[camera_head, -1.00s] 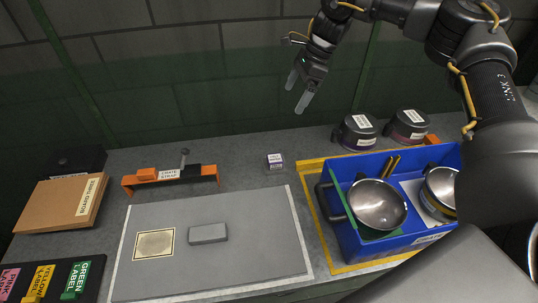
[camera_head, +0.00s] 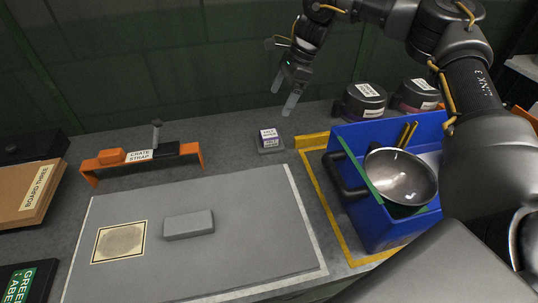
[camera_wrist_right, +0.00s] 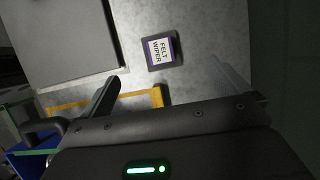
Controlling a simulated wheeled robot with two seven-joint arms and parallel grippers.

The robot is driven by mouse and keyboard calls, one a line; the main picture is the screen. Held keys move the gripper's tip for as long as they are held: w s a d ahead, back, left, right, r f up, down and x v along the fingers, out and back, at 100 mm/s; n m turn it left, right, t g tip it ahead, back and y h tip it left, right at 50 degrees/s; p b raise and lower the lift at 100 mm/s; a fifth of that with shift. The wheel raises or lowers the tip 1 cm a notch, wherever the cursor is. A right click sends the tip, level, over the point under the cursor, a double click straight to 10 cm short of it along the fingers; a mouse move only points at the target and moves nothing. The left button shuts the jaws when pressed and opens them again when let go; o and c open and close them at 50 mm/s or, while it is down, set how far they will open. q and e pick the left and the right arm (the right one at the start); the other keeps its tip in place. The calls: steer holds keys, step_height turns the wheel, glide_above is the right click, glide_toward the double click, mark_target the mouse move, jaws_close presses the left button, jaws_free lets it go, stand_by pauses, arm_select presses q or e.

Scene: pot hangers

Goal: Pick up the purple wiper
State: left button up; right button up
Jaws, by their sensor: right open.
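The purple wiper (camera_head: 268,136) is a small purple block with a white label on its top, resting on a small grey base on the table, behind the grey mat. It also shows in the right wrist view (camera_wrist_right: 161,50), labelled "FELT WIPER". My right gripper (camera_head: 283,99) hangs open and empty above and behind the wiper, its fingers pointing down. In the right wrist view the wiper lies beyond and between the open fingers (camera_wrist_right: 168,85), not touching them. My left gripper does not show.
A blue crate (camera_head: 353,200) holding a metal bowl (camera_head: 401,178) stands at the right inside yellow tape. An orange stand (camera_head: 90,172) labelled "CRATE STRAP" is at the left. A grey block (camera_head: 188,225) lies on the mat (camera_head: 240,255). Dark round tins (camera_head: 362,102) stand behind the crate.

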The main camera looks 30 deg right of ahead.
steer(key=b, duration=0.2)
glide_toward(271, 133)
steer(key=shift+b+x, duration=0.3)
steer(key=shift+x, duration=2.95)
steer(key=x, duration=0.4)
steer(key=shift+f, duration=0.2)
steer(key=shift+a+f, duration=0.15)
steer(key=shift+f, duration=0.05)
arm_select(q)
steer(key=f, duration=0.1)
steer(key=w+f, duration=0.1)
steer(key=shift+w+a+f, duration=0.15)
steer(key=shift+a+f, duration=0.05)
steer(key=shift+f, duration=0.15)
arm_select(e)
steer(key=shift+c, duration=0.4)
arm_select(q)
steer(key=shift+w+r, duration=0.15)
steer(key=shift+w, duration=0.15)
arm_select(e)
steer(key=c, duration=0.9)
